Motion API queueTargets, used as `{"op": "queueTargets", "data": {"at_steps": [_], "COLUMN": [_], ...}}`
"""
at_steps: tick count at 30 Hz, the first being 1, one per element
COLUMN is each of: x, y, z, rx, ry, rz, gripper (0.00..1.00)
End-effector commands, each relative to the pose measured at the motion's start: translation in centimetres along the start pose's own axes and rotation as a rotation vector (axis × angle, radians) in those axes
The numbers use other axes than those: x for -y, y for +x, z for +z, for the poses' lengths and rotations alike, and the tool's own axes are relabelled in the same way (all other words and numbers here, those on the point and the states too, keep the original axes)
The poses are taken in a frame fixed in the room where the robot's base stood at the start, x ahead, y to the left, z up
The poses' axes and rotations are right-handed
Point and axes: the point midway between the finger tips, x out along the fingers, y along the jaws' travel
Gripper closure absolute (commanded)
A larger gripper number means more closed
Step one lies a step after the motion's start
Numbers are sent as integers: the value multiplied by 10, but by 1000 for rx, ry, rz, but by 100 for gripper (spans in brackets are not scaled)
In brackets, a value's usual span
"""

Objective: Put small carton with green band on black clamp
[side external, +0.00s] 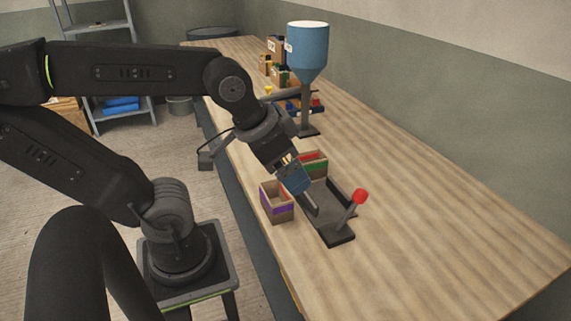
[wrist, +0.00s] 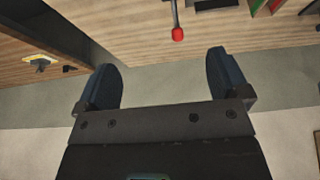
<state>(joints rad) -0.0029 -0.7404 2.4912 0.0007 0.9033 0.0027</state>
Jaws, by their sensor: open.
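The small carton with the green band (side external: 316,168) stands at the far end of the black clamp, partly behind my gripper. I cannot tell whether it rests on the clamp or beside it. The black clamp (side external: 338,236) lies on the table and has an upright lever with a red knob (side external: 361,196). In the wrist view the red knob (wrist: 177,34) shows at the top, with part of a green-edged thing at the top right corner. My gripper (side external: 302,192) is tilted over the clamp's left side. In the wrist view its two blue fingers (wrist: 166,75) are apart with nothing between them.
An open carton with a purple band (side external: 277,209) stands left of the clamp, close to my gripper. A blue hopper on a stand (side external: 307,50) and several small boxes are farther back. The wooden table (side external: 430,210) is clear on the right.

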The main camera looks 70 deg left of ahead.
Motion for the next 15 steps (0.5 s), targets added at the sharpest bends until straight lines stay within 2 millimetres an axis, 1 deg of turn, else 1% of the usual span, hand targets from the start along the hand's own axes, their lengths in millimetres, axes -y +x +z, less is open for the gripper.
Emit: {"op": "queueTargets", "data": {"at_steps": [3, 12, 15], "x": [-1, -1, 1], "y": [0, 0, 0], "z": [3, 2, -1], "rx": [-6, -4, 2], "ry": [-2, -1, -1], "rz": [4, 2, -2], "gripper": [6, 6, 6]}}
